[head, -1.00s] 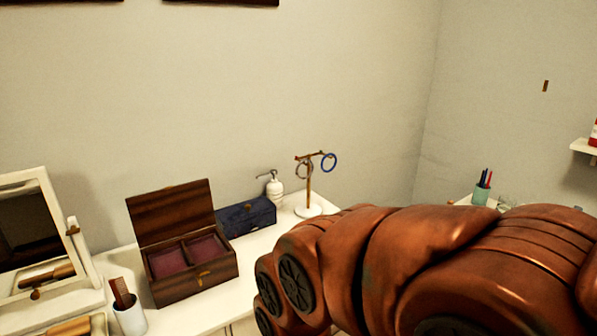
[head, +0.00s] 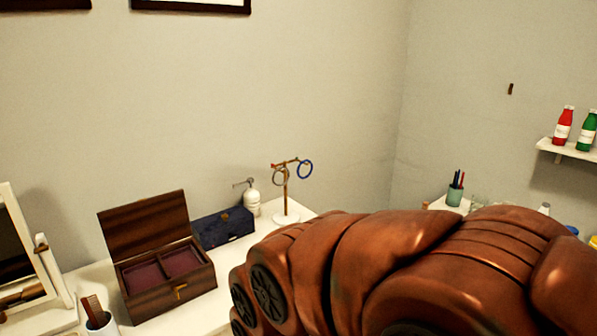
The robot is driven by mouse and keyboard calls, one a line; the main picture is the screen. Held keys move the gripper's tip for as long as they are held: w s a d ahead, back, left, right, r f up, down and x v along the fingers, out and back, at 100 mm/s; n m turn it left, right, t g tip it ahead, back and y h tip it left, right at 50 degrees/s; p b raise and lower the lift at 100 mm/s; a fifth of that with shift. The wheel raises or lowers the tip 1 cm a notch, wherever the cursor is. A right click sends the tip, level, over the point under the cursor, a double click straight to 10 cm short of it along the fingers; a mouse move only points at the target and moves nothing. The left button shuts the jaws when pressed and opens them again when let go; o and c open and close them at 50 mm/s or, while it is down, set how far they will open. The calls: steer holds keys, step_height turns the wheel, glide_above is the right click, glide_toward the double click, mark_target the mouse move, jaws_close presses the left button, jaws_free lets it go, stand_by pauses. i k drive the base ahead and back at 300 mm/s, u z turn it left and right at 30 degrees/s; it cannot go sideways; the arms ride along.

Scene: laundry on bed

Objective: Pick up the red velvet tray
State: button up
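An open wooden jewelry box (head: 200,280) stands on the white dresser at the lower left, with its lid tilted up at the back. Inside it is a dark red velvet tray (head: 146,275) with two compartments side by side, which look empty. My copper-coloured arm fills the lower right of the head view. My gripper is not visible, so its state and its distance from the tray do not show.
A dark blue box (head: 222,228), a white pump bottle (head: 251,199) and a jewelry stand (head: 285,192) with rings stand behind the jewelry box. A mirror (head: 45,262) and a cup with a comb (head: 97,315) are at left. A wall shelf (head: 566,149) holds bottles at right.

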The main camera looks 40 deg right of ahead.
mark_target(141, 277)
steer(key=k, duration=0.5)
steer(key=u, duration=2.4)
steer(key=i, duration=1.6)
steer(key=z, duration=2.35)
